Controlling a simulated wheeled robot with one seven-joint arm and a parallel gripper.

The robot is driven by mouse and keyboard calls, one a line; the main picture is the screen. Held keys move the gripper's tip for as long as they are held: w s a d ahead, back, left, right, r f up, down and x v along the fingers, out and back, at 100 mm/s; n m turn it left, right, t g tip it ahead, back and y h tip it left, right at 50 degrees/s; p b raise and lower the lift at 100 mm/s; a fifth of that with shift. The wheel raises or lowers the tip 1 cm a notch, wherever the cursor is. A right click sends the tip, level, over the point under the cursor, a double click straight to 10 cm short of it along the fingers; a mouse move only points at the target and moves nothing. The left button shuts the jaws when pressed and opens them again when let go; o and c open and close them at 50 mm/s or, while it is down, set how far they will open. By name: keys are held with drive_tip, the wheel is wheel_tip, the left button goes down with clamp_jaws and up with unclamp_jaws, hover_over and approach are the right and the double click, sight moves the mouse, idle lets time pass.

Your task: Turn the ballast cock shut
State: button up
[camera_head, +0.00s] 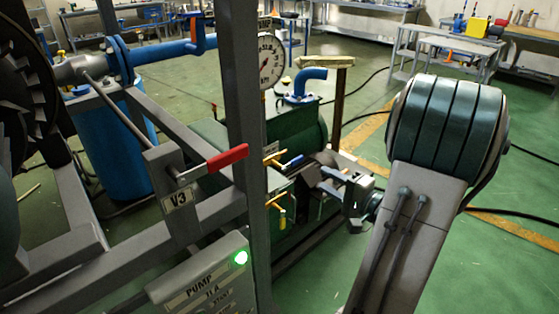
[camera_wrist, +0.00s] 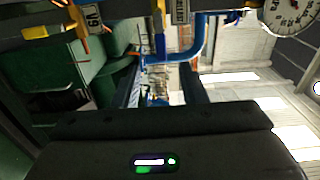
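A small cock with a blue lever (camera_head: 293,162) sits on the green pump (camera_head: 300,130) behind the frame post in the head view. In the wrist view a tag (camera_wrist: 180,12) that seems to read BALLAST hangs at the top, beside a blue handle (camera_wrist: 159,42). I take this blue-levered cock to be the ballast cock, though its body is partly hidden. My gripper (camera_head: 318,178) is just right of and below the blue lever in the head view. Its two fingers (camera_wrist: 161,92) stand apart in the wrist view, with no object held between them.
Yellow-handled cocks (camera_head: 280,210) sit close by on the pump. A red-handled valve tagged V3 (camera_head: 212,165) and a grey post (camera_head: 245,120) stand in front. A pressure gauge (camera_head: 271,60) is above. Blue piping (camera_wrist: 190,48) crosses near the fingers. The green floor at right is open.

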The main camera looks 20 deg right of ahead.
sight(299, 162)
drive_tip(key=x, duration=0.4)
drive_tip(key=p+x, duration=0.1)
drive_tip(key=x, duration=0.8)
drive_tip(key=shift+w+d+p, duration=0.25)
drive_tip(key=shift+w+p, duration=0.05)
drive_tip(key=shift+w, duration=0.2)
clamp_jaws()
